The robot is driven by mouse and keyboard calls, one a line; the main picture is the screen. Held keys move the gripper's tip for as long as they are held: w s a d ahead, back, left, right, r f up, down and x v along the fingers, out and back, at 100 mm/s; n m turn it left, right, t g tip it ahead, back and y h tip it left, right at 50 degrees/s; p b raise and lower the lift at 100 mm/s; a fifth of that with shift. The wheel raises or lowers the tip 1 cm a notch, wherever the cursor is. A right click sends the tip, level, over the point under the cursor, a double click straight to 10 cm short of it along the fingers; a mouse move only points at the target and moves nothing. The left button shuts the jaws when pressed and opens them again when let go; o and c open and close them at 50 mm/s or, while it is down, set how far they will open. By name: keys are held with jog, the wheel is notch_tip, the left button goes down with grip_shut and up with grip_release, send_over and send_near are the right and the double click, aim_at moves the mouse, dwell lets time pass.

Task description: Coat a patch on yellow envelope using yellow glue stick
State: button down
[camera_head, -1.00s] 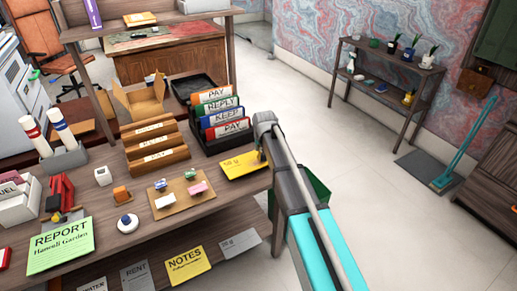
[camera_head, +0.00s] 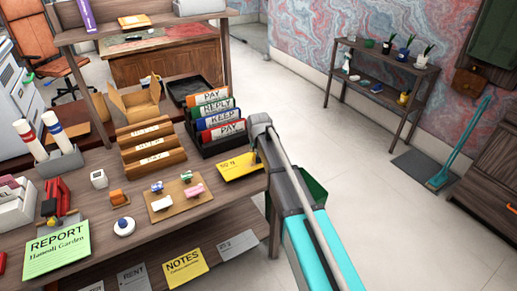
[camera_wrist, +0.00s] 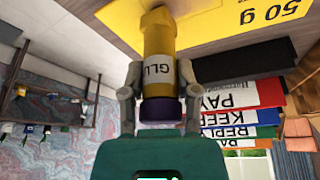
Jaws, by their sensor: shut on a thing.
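The yellow glue stick (camera_wrist: 160,52) is clamped between the two fingers of my gripper (camera_wrist: 158,84) in the wrist view. It has a white label with partly readable letters and a dark purple end towards my palm. Its other end meets the yellow envelope (camera_wrist: 225,18), marked "50 g", in that view; whether it touches or hovers just off the surface I cannot tell. In the head view the envelope (camera_head: 236,168) lies flat at the desk's right end. My gripper (camera_head: 257,152) is over its right part, largely hidden by my arm. No glue patch is distinguishable.
A black file holder (camera_head: 216,141) with coloured, labelled folders stands just behind the envelope. Wooden label racks (camera_head: 152,150) and a board with small stamps (camera_head: 176,202) are to the left. The desk edge is close to the envelope's right; open floor lies beyond.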

jog(key=shift+s+a, duration=0.35)
jog(key=shift+a, duration=0.2)
jog(key=shift+s+a, duration=0.35)
jog(key=shift+a, duration=0.2)
jog(key=shift+a, duration=0.1)
jog(key=shift+s+a, duration=0.5)
jog(key=shift+a, duration=0.2)
jog(key=shift+s+a, duration=0.45)
jog(key=shift+a, duration=0.25)
jog(key=shift+r+p, duration=3)
notch_tip(320, 180, up, 3)
jog(key=p, duration=0.3)
jog(key=shift+a, duration=0.1)
